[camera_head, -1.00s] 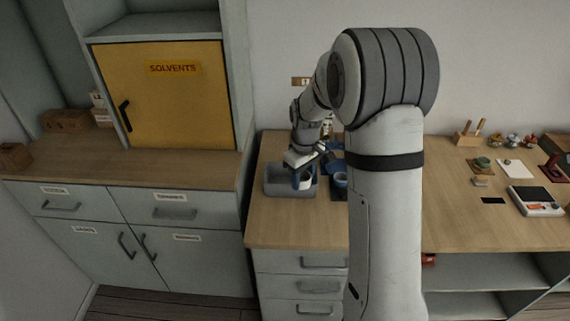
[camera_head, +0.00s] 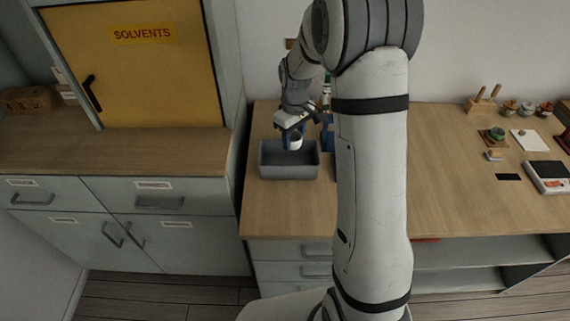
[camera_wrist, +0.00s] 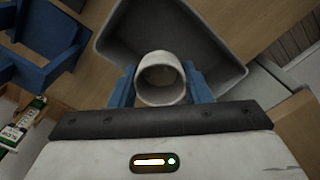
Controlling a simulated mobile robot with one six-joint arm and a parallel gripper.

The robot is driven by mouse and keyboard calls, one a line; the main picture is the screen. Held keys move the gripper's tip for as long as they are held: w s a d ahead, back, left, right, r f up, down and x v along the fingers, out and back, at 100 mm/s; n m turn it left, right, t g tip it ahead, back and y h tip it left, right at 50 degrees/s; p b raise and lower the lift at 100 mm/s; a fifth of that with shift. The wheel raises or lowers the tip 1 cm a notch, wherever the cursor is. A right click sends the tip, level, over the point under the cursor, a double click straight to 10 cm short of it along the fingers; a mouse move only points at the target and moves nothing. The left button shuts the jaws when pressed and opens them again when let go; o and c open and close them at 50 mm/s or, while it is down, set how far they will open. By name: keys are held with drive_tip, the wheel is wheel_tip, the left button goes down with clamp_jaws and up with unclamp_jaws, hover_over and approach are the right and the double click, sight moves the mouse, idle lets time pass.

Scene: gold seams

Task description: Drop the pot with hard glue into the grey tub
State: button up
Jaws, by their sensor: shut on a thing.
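My gripper (camera_head: 294,139) has blue fingers and is shut on a small white pot (camera_head: 294,143). The fingers grip it from both sides; in the wrist view the pot (camera_wrist: 161,70) shows its open, pale mouth. What is inside the pot is too unclear to tell. The grey tub (camera_head: 289,172) stands on the bench, and the pot is held over its back part. In the wrist view the tub (camera_wrist: 125,45) lies behind and below the pot, and its visible inside is empty.
A blue holder (camera_wrist: 40,45) and small bottles (camera_wrist: 25,120) stand beside the tub. The yellow solvents cabinet (camera_head: 140,70) is to the left. My arm hides part of the bench. Small jars (camera_head: 527,109) and a scale (camera_head: 550,177) lie far right.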

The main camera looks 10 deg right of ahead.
wheel_tip(320, 180, down, 2)
drive_tip(key=shift+b, duration=0.35)
drive_tip(key=o, duration=1)
drive_tip(key=shift+s+r, duration=0.1)
drive_tip(key=shift+o, duration=0.2)
wheel_tip(320, 180, up, 7)
drive_tip(key=shift+r, duration=0.35)
